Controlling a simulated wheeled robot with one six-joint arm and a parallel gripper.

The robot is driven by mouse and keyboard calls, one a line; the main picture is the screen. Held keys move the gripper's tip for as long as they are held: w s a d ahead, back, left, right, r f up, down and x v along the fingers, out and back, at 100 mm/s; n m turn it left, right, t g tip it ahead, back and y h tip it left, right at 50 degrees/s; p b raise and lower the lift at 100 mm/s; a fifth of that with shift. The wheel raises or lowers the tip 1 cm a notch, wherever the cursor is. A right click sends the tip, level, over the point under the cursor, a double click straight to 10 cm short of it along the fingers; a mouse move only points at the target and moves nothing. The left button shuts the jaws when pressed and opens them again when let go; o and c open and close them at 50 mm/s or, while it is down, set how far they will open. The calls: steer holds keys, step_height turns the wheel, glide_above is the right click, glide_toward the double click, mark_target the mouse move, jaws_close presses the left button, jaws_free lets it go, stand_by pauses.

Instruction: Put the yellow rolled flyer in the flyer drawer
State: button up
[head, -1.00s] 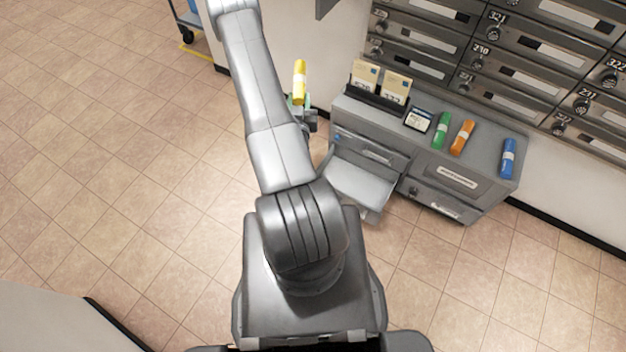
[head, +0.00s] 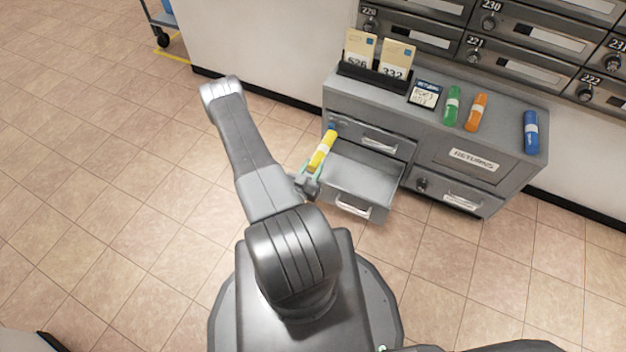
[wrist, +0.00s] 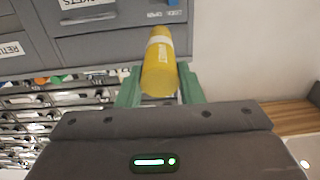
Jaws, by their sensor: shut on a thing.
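The yellow rolled flyer (head: 322,150), with a white band, is held in my gripper (head: 308,180) at the left side of the open drawer (head: 365,176). In the wrist view my gripper (wrist: 160,88) has its green fingers on either side of the flyer (wrist: 160,62), which points away from the palm. The lower left drawer is pulled out and its visible floor is bare. The flyer appears over or beside the drawer's left edge; its height above it is hard to tell.
Green (head: 452,106), orange (head: 477,112) and blue (head: 531,132) rolls lie on the cabinet top (head: 500,128). A card holder (head: 372,78) and a small sign (head: 425,93) stand there too. A shut drawer (head: 383,142) is above the open one.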

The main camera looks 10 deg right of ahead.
steer(key=shift+s+d+f, duration=0.15)
steer(key=shift+s+f, duration=0.05)
steer(key=shift+f, duration=0.6)
steer(key=shift+w+d+f+b, duration=0.1)
steer(key=shift+f+b, duration=0.05)
steer(key=shift+b, duration=0.2)
steer(key=w+d+f+b, duration=0.4)
steer(key=w+f+b, duration=0.2)
steer(key=f, duration=0.2)
steer(key=shift+w+b, duration=0.15)
steer(key=shift+b, duration=0.15)
steer(key=shift+d, duration=0.1)
steer(key=o, duration=1)
steer(key=shift+o, duration=0.2)
